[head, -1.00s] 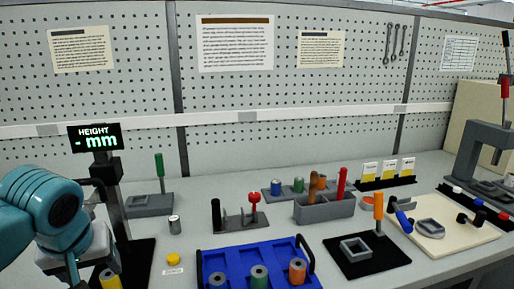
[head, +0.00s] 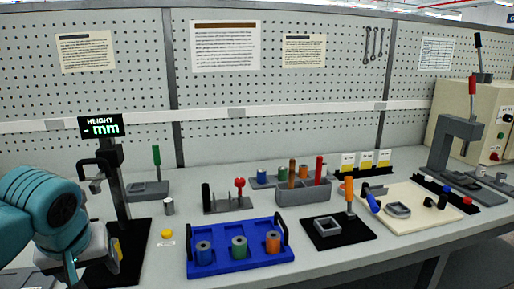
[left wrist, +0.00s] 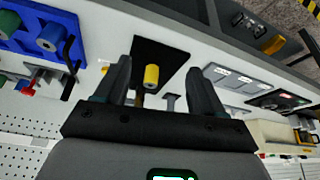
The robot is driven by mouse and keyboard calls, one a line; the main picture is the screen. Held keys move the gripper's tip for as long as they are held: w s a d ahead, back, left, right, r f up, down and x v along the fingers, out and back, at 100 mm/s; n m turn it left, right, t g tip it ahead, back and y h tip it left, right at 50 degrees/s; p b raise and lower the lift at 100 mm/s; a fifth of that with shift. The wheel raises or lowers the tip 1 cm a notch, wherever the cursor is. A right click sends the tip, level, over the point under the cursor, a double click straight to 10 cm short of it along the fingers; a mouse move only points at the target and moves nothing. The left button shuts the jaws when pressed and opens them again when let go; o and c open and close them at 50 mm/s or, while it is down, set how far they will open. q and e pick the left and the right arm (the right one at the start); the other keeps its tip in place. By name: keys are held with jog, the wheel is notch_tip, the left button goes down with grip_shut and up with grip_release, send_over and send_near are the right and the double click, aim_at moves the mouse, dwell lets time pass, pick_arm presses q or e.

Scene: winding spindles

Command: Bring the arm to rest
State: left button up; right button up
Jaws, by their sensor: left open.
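My left gripper (left wrist: 158,68) is open in the left wrist view, with its two dark fingers apart and nothing held between them. A yellow spindle (left wrist: 151,77) shows between and beyond the fingers, on the black base (left wrist: 172,55) of the height gauge. In the head view my left arm comes in at the lower left; its wrist hides the fingers and most of the yellow spindle (head: 118,249). The height gauge (head: 120,190) stands behind it, and its display (head: 101,127) reads "HEIGHT - mm". My right gripper is not in view.
A yellow button (head: 167,234), a grey bin (head: 290,196), a black mat (head: 345,242) and a cream board (head: 430,225) lie further right. A press (head: 450,150) stands at the far right.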

pick_arm(q)
jog(key=w+d+f+m+g+h+p, duration=0.15)
jog(key=d+f, duration=0.35)
jog(key=f, duration=0.6)
jog(key=d+f+m+g+h+p, duration=0.1)
jog(key=d+f+m+h+p, duration=0.15)
jog(key=d+f, duration=0.6)
jog(key=s+d+f+h+p, duration=0.1)
jog(key=s+d+f+p, duration=0.1)
jog(key=s+f, duration=0.7)
jog(key=s+d+f+n+g+h+p, duration=0.1)
jog(key=s+f+p, duration=0.2)
jog(key=s+f, duration=0.7)
jog(key=shift+d+f, duration=0.25)
jog(key=shift+d, duration=0.1)
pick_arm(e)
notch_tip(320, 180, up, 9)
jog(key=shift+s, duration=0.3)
